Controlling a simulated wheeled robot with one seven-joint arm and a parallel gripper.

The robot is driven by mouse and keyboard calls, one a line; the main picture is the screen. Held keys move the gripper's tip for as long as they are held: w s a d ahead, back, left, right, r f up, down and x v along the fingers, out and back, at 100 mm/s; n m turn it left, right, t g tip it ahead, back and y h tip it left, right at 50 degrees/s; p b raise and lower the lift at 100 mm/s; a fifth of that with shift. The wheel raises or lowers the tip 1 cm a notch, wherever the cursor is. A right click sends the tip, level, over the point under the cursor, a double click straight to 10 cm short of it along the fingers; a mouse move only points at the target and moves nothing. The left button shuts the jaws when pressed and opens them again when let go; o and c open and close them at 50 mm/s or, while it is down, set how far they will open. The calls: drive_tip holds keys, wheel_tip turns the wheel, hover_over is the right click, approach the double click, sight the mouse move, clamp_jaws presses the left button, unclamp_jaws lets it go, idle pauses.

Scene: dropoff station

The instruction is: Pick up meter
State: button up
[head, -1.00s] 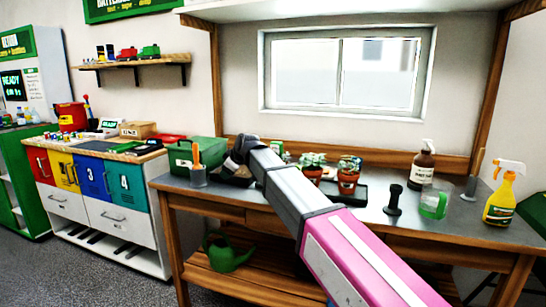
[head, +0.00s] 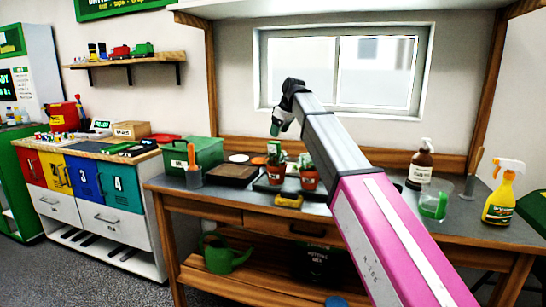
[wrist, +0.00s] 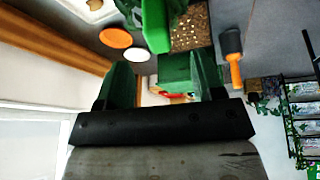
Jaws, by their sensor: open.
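A small upright green object (head: 275,151) at the left pot on the bench looks like the meter, but its face is too small to read. A green, rounded bar (wrist: 156,25) at the top of the wrist view may be the same object; I cannot be sure. My gripper (head: 277,128) is raised above the back of the bench, tilted downward, over the pots. In the wrist view its two green fingers (wrist: 163,75) stand apart with nothing held between them. The bar lies beyond the fingers, apart from them.
Potted plants (head: 307,172) stand on a dark tray, with a small yellow object (head: 288,200) in front. A brown bottle (head: 420,165), green-filled beaker (head: 435,200) and yellow spray bottle (head: 500,198) are right. The window is behind.

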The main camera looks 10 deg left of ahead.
sight(274, 142)
drive_tip(key=x, duration=0.9)
drive_tip(key=shift+w+a, duration=0.1)
drive_tip(key=shift+w, duration=0.05)
drive_tip(key=c, duration=1.1)
drive_tip(key=shift+r, duration=0.1)
drive_tip(key=shift+r, duration=0.4)
wheel_tip(274, 142, up, 3)
drive_tip(key=shift+w+r, duration=0.1)
drive_tip(key=shift+r, duration=0.1)
drive_tip(key=s+a+r, duration=0.5)
drive_tip(key=s+r, duration=0.2)
drive_tip(key=s, duration=0.3)
drive_tip(key=shift+s+a+r, duration=0.1)
drive_tip(key=shift+s+r, duration=0.05)
drive_tip(key=shift+r, duration=1.55)
drive_tip(key=shift+s+r, duration=0.15)
drive_tip(key=shift+r, duration=1.55)
